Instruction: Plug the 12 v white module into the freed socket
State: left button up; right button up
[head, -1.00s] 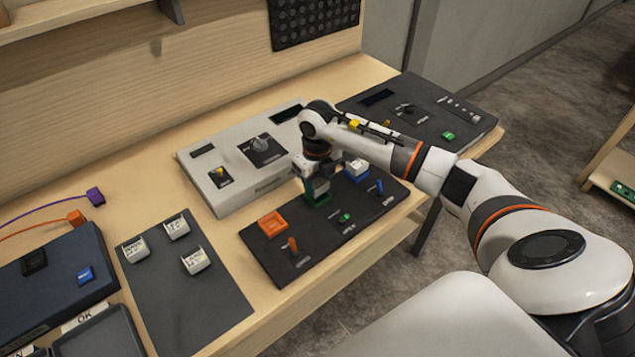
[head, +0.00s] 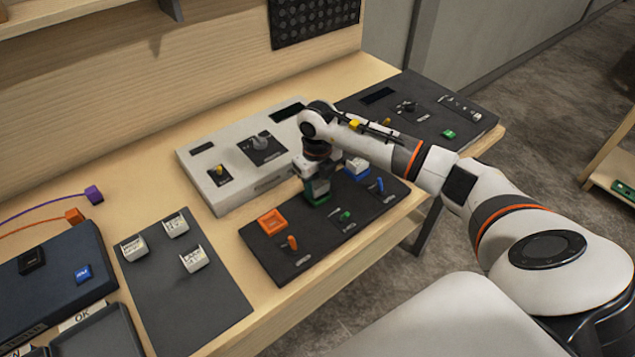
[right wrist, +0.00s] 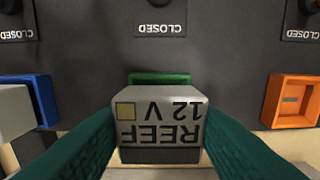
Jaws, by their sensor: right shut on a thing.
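My right gripper (head: 316,184) is shut on the white 12 V module (right wrist: 160,122), whose top reads "REEF 12 V" with a yellow square; the text is upside down in the right wrist view. The module sits at the green socket (right wrist: 160,78) in the middle of the dark console (head: 257,250). The socket's far rim shows just behind the module. How deep the module sits is hidden. The orange socket (head: 271,222) is empty, and it also shows in the right wrist view (right wrist: 270,100). The blue socket (right wrist: 44,103) holds another white module (right wrist: 14,112). My left gripper is not in view.
Orange (head: 292,243), green (head: 345,215) and blue (head: 380,185) levers stand along the console's front. A light console (head: 215,200) lies close behind. Three white modules, one of them here (head: 195,259), rest on a dark mat (head: 215,310) at left.

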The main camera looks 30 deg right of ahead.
jog(key=shift+f+b, duration=0.35)
jog(key=shift+b, duration=0.15)
dwell(0.9)
jog(key=o, duration=1.6)
jog(key=shift+r+p, duration=2.25)
jog(key=shift+r, duration=1.25)
